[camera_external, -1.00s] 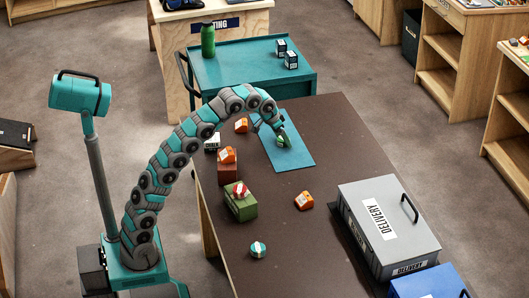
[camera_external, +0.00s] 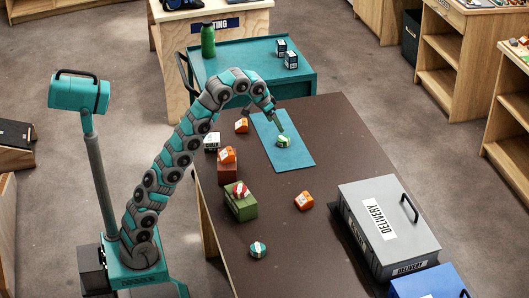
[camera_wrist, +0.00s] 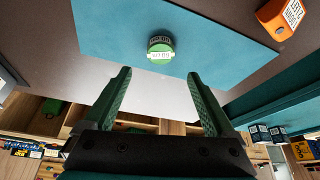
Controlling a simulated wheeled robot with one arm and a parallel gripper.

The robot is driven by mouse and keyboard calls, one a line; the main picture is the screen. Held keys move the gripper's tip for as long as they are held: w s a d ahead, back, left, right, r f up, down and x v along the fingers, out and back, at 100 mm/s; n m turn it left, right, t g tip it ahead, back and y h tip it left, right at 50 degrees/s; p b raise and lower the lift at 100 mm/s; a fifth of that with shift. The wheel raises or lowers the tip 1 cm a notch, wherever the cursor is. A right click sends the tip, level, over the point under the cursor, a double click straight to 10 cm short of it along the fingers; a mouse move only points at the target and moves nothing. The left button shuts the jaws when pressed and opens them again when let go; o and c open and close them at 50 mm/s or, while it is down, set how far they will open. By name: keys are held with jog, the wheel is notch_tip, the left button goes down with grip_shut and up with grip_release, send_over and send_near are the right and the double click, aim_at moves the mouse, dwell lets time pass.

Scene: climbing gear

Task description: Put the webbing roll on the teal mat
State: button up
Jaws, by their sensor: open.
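The webbing roll, a small green roll with a white label (camera_external: 283,141), rests on the teal mat (camera_external: 291,160) towards its far half. My gripper (camera_external: 263,118) is above the far end of the mat, apart from the roll. In the wrist view my gripper (camera_wrist: 158,76) has its two green fingers spread wide with nothing between them.
Orange boxes (camera_external: 304,201) stand on the brown table (camera_external: 290,240). A red-and-white roll (camera_external: 241,189) tops a green box (camera_external: 241,207); a teal-and-white roll (camera_external: 258,250) lies in front. A grey delivery case (camera_external: 350,206) is at right. The table right of the mat is clear.

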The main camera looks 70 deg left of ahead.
jog(key=shift+p+v, duration=0.55)
jog(key=shift+v, duration=0.65)
